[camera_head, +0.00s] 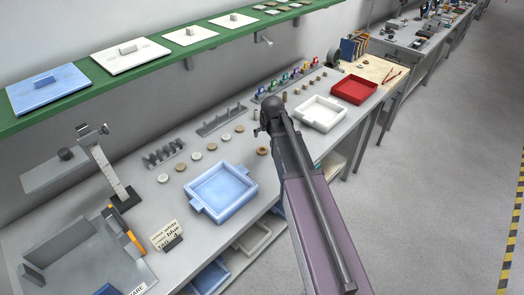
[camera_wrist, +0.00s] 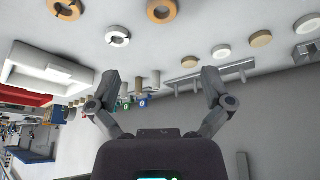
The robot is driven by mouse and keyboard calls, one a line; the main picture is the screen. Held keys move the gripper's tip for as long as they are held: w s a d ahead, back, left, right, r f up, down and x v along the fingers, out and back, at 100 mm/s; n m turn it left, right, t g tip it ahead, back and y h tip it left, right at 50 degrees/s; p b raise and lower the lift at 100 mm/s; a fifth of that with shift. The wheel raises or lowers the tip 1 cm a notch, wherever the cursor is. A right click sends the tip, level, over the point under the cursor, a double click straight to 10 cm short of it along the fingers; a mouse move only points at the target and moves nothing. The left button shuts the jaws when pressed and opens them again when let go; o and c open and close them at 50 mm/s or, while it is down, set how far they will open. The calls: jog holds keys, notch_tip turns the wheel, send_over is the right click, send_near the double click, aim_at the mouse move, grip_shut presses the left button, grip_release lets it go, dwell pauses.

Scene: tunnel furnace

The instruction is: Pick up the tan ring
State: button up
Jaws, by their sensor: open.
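Tan and white rings lie flat on the grey bench. In the head view, one tan-orange ring (camera_head: 262,151) lies near the front, just below my gripper (camera_head: 270,122). A tan ring (camera_head: 180,167) and others lie in a row to the left. In the wrist view, tan-orange rings (camera_wrist: 161,10) and (camera_wrist: 65,8) lie at the top, with a white ring (camera_wrist: 118,36) between them. A tan disc (camera_wrist: 189,61) lies nearer the rack. My gripper also shows in the wrist view (camera_wrist: 161,88), its two fingers spread apart with nothing between them. My arm may hide some rings.
A blue tray (camera_head: 222,208) stands at the front left, and a white tray (camera_head: 320,113) and red tray (camera_head: 355,90) to the right. Pegged racks (camera_head: 222,120) stand along the back. A green shelf (camera_head: 150,62) overhangs the bench.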

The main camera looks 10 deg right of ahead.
jog(key=shift+f, duration=0.15)
jog(key=b, duration=0.8)
send_near(262, 151)
jog(key=shift+x, duration=1.05)
jog(key=shift+w+d, duration=0.1)
jog(key=shift+w, duration=0.1)
jog(key=shift+b+x, duration=2.45)
jog(key=shift+x, duration=0.1)
jog(key=shift+s, duration=0.1)
jog(key=c, duration=1.1)
